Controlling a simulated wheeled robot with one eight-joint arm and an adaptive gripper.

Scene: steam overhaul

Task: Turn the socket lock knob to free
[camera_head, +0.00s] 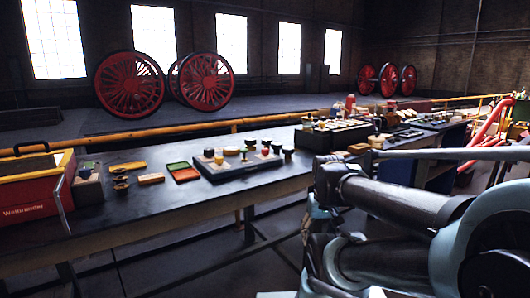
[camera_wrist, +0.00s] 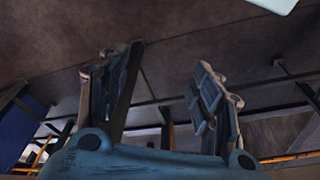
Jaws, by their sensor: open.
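I cannot pick out the socket lock knob for certain. In the head view, a dark board (camera_head: 225,172) on the long workbench carries several small knob-like pieces, too small to tell apart. A dark round knob-like piece (camera_head: 121,184) stands on the bench to the left of it. My gripper (camera_wrist: 163,75) shows in the wrist view with its two fingers wide apart and nothing between them. Behind the fingers are only floor, dark bars and frame legs; no knob shows there. In the head view my arm is at the right, apart from the board, and my fingers cannot be made out.
A red box (camera_head: 35,195) with a yellow rim stands at the bench's left end. Green and orange trays (camera_head: 183,172) lie beside the board. More parts crowd the bench (camera_head: 150,215) farther right. A yellow rail (camera_head: 190,122) runs behind it. Bare bench shows along the front.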

